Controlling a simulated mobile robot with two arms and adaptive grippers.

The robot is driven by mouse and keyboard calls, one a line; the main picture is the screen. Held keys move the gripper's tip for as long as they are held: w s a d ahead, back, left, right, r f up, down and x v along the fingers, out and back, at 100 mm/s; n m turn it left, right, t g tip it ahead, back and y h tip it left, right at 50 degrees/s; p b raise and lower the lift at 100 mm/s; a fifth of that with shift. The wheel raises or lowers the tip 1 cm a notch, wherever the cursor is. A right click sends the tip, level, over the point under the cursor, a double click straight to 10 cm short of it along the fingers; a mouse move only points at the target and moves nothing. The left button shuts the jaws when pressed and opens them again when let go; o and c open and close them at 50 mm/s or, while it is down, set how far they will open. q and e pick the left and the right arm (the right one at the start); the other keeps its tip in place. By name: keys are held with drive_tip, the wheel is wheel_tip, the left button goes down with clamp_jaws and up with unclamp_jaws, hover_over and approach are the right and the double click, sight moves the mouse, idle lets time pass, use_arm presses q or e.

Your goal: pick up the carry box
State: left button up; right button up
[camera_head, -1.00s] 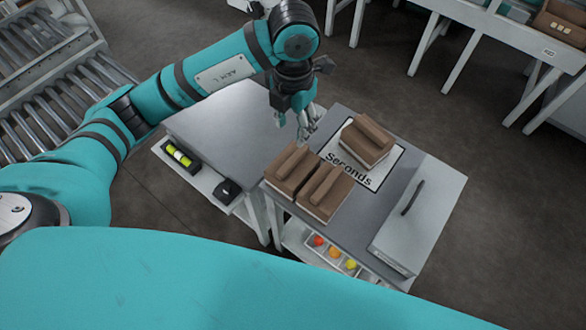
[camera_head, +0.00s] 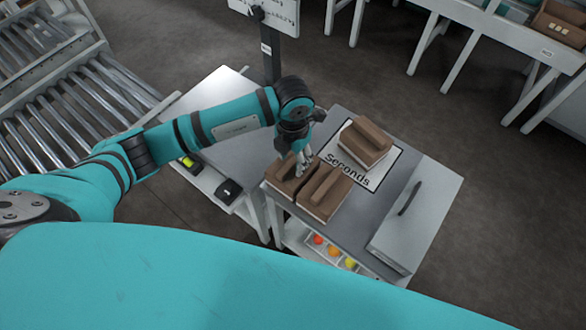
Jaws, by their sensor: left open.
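Three brown boxes with raised middle bars and pale bases are on the grey table. One box (camera_head: 364,143) sits on the white mat marked "Seconds" (camera_head: 350,176). The other two stand side by side at the table's left front: the left box (camera_head: 287,187) and the right box (camera_head: 325,192). I cannot tell which one is the carry box. My left gripper (camera_head: 304,167) is open, fingers down, over the far end of the left box and hiding part of its bar. I cannot tell whether the fingers touch it. My right gripper is out of view.
A grey case with a dark handle (camera_head: 417,219) stands on the table's right side. A lower tray (camera_head: 333,252) holds coloured round items. Another grey-topped table (camera_head: 238,150) adjoins on the left, and a roller conveyor (camera_head: 75,95) lies further left.

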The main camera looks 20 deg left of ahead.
use_arm(q)
clamp_jaws()
drive_tip(key=shift+r, duration=0.1)
idle(0.4)
